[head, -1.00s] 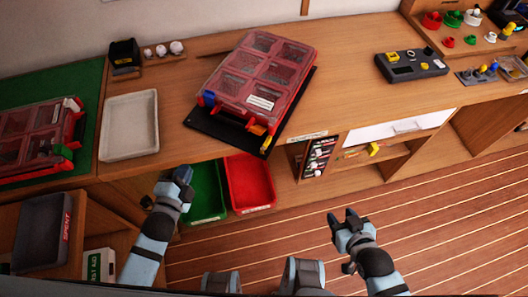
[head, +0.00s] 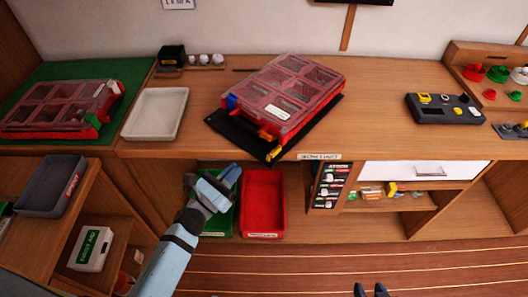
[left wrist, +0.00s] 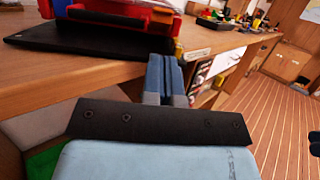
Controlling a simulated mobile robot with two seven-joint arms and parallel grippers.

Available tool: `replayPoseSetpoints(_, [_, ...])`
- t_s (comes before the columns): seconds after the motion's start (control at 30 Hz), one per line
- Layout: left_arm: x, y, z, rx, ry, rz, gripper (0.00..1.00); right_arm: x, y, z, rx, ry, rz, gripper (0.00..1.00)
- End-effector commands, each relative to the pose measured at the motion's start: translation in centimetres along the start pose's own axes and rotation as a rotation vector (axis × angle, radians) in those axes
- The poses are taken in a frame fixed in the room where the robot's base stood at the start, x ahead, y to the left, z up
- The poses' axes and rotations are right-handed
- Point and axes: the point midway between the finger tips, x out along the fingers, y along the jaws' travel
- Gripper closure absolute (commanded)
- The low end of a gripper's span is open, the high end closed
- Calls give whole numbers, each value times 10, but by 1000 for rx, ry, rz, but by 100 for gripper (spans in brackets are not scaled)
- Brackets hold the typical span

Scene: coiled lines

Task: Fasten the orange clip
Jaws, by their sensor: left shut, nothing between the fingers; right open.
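A red case with a clear, divided lid (head: 290,88) lies on a black mat (head: 235,128) on the bench. A blue clip (head: 231,101) is at its left front corner. A yellow-orange clip (head: 265,135) is at the near front corner; its latch position is too small to tell. In the left wrist view the case's red front (left wrist: 105,16) and a yellow-orange part (left wrist: 163,17) show at the top. My left gripper (head: 229,176) is shut and empty, below the bench edge in front of the case. My right gripper (head: 370,289) is open at the bottom edge, mostly out of frame.
Green (head: 218,218) and red (head: 263,203) bins sit under the bench. A white tray (head: 155,114) lies left of the case, and another red case (head: 60,108) lies on a green mat. A dark control box (head: 445,109) stands right. Bench between case and box is clear.

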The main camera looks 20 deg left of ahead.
Motion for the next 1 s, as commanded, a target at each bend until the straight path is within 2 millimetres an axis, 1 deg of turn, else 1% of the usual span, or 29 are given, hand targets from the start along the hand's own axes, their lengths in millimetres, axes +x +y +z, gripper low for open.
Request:
replayPoseSetpoints(0.37, [1, 0, 0, 19, -3, -5, 100, 1, 0, -3, 2, 6, 0, 54])
replayPoseSetpoints(0.47, [5, 0, 1, 19, -3, -4, 100, 0, 0, -4, 2, 6, 0, 54])
replayPoseSetpoints(0.57, [18, 0, 2, 19, -5, -5, 100, -2, 0, -7, 0, 8, 0, 54])
replayPoseSetpoints(0.8, [62, 0, 3, 17, -5, -5, 100, -7, 0, -14, -9, 17, 2, 54])
replayPoseSetpoints(0.9, [78, 0, 3, 17, -4, -5, 100, -9, 0, -15, -14, 19, 3, 54])
replayPoseSetpoints(1.0, [90, 0, 2, 17, -4, -4, 100, -11, 0, -15, -17, 17, 3, 54])
